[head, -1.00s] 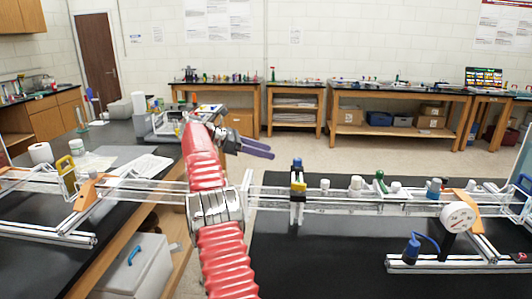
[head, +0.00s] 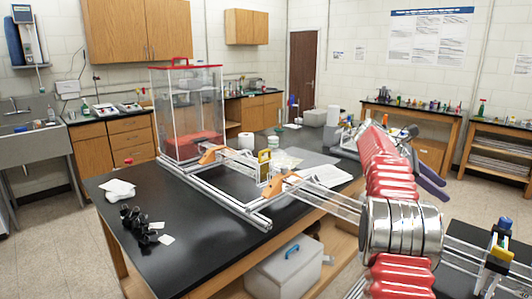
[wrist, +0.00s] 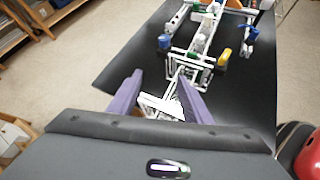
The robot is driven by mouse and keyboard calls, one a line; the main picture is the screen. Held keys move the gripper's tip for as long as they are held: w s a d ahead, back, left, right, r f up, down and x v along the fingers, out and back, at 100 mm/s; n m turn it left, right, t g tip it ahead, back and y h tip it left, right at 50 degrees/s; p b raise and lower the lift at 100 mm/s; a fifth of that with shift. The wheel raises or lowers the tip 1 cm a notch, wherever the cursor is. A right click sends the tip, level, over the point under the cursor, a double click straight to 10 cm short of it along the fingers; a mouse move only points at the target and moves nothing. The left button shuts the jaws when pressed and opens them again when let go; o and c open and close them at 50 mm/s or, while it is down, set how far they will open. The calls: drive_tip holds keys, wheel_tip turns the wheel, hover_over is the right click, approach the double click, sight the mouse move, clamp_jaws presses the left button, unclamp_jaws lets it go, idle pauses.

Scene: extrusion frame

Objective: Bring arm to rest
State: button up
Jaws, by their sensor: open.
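My gripper (head: 432,178) has two purple fingers and sits at the right of the head view, beyond my red ribbed arm. In the wrist view the fingers (wrist: 158,92) are spread apart with no object held between them. Past them, the wrist view shows part of a white and silver extrusion frame (wrist: 188,62) on a black bench top. In the head view another stretch of the frame (head: 215,190) lies on the left black bench. My arm crosses in front of the clear rails and hides part of them.
A clear box with a red base (head: 188,115) stands at the back of the left bench (head: 120,215). Black knobs (head: 138,222) lie near its front edge. A white cooler (head: 285,268) sits on the shelf below. Bare floor (head: 40,250) shows at left.

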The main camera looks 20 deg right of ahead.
drive_tip(key=s+a+m+t+y, duration=0.25)
drive_tip(key=a+t, duration=0.55)
drive_tip(key=a, duration=2.1)
drive_tip(key=s+a+f+m+t+y, duration=0.1)
drive_tip(key=s+a+f+m+y, duration=0.1)
drive_tip(key=s+a, duration=0.3)
drive_tip(key=s+a+f+m+t+y, duration=0.1)
drive_tip(key=s+a+f, duration=0.4)
drive_tip(key=a, duration=0.7)
drive_tip(key=s+a+f+m+t+y, duration=0.2)
drive_tip(key=s+a+f+m+y, duration=0.1)
drive_tip(key=a, duration=0.5)
drive_tip(key=s+f+y, duration=0.1)
drive_tip(key=s, duration=0.1)
drive_tip(key=shift+s+a+f, duration=0.25)
drive_tip(key=shift+s+a, duration=0.05)
drive_tip(key=shift+s, duration=0.05)
drive_tip(key=shift+c, duration=0.6)
